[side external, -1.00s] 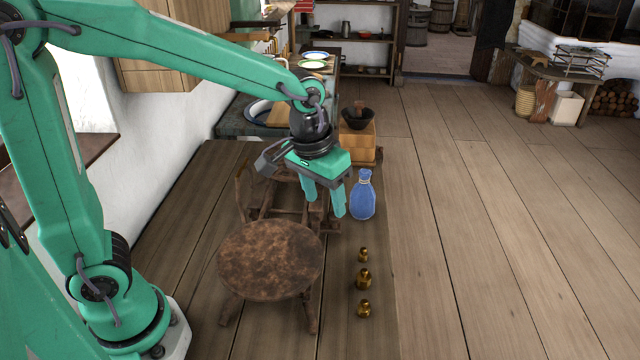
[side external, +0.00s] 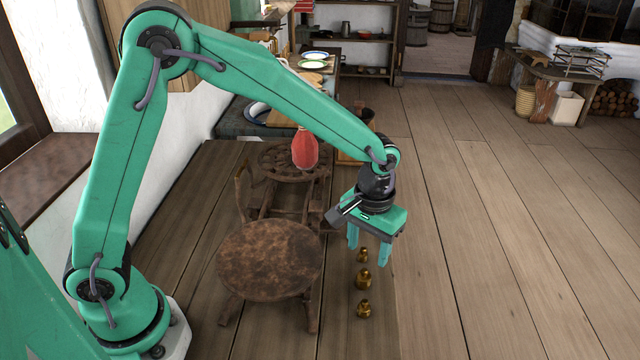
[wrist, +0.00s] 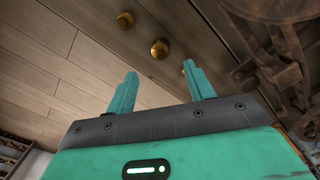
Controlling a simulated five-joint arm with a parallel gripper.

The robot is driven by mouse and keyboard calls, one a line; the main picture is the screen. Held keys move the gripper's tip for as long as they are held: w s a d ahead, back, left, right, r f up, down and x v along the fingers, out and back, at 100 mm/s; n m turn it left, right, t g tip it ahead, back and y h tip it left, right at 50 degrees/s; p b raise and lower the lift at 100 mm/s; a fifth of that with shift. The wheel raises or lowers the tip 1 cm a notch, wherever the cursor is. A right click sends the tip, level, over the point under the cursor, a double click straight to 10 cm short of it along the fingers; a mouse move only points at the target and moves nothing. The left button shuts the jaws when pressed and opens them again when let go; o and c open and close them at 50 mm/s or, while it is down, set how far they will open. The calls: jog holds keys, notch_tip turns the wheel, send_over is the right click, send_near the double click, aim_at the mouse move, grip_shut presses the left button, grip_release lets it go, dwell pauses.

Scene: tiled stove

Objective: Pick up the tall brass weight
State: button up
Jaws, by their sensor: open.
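Three brass weights stand in a row on the wooden floor in the side view: a far one (side external: 363,254), a middle one (side external: 362,279) and a near one (side external: 363,309). The middle one looks largest and tallest. My gripper (side external: 368,258) is open and empty, pointing down at the far end of the row, with the far weight seen between its fingers. I cannot tell its exact height. In the wrist view, the middle weight (wrist: 160,48) lies beyond the fingertips, another weight (wrist: 124,20) is at upper left, and a third is partly hidden by the right finger.
A round wooden stool (side external: 269,260) stands left of the weights. A red vase (side external: 305,149) stands on round wooden furniture (side external: 275,160) farther back. Plank floor to the right of the weights is clear.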

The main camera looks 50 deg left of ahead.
aim_at(365, 269)
jog(key=shift+f, duration=1.1)
jog(key=shift+f, duration=0.1)
jog(key=shift+s+f, duration=0.1)
jog(key=shift+f, duration=2.4)
grip_shut()
jog(key=shift+r, duration=0.1)
